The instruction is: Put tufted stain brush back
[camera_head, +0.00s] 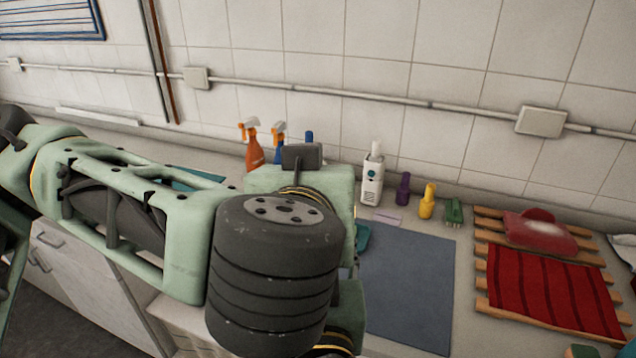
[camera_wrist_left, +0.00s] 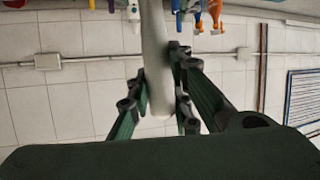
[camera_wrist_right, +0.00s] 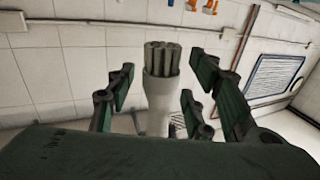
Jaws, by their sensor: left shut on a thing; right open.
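The tufted stain brush (camera_wrist_right: 162,62) shows in the right wrist view as a bundle of grey-green tufts on a pale handle (camera_wrist_right: 158,100). My right gripper (camera_wrist_right: 160,78) is open, with a finger on either side of the brush and gaps between. In the left wrist view a long pale handle (camera_wrist_left: 156,60), likely the same brush's, runs between the fingers of my left gripper (camera_wrist_left: 158,78), which is shut on it. In the head view the brush and both fingertips are hidden; my left arm's wrist covers the middle.
On the counter stand an orange spray bottle (camera_head: 254,150), a white bottle (camera_head: 373,176), a purple bottle (camera_head: 403,189), a yellow bottle (camera_head: 427,202) and a green brush (camera_head: 454,212). A blue-grey mat (camera_head: 408,285) is bare. A wooden rack (camera_head: 482,262) holds red cloth (camera_head: 545,290).

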